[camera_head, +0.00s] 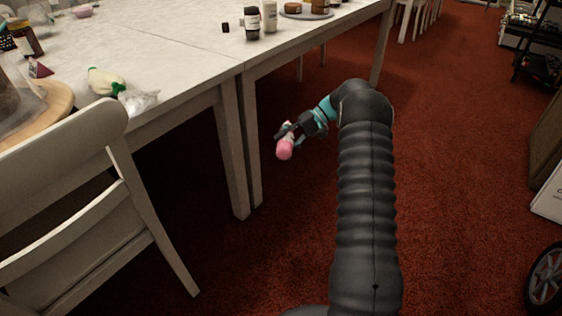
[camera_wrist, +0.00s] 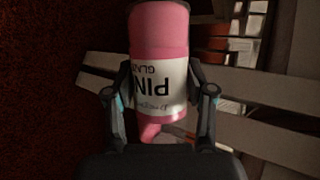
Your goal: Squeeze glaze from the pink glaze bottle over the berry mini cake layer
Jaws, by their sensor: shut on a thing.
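My gripper (camera_head: 290,133) is shut on the pink glaze bottle (camera_head: 285,150). It holds the bottle over the red floor, to the right of the table leg and below the tabletop height in the picture. In the wrist view the bottle (camera_wrist: 160,45) sits between the two fingers of my gripper (camera_wrist: 160,97). Its white label reads upside down, with "PIN" and "GL" showing. A grey turntable (camera_head: 305,12) at the far end of the table carries small brown cakes or jars. I cannot tell which, if any, is the berry mini cake layer.
White tables (camera_head: 180,45) stand at the left and back. Dark and pale bottles (camera_head: 253,24) stand near the turntable. A white chair (camera_head: 70,160) is at the left. Red carpet (camera_head: 450,130) is open to the right.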

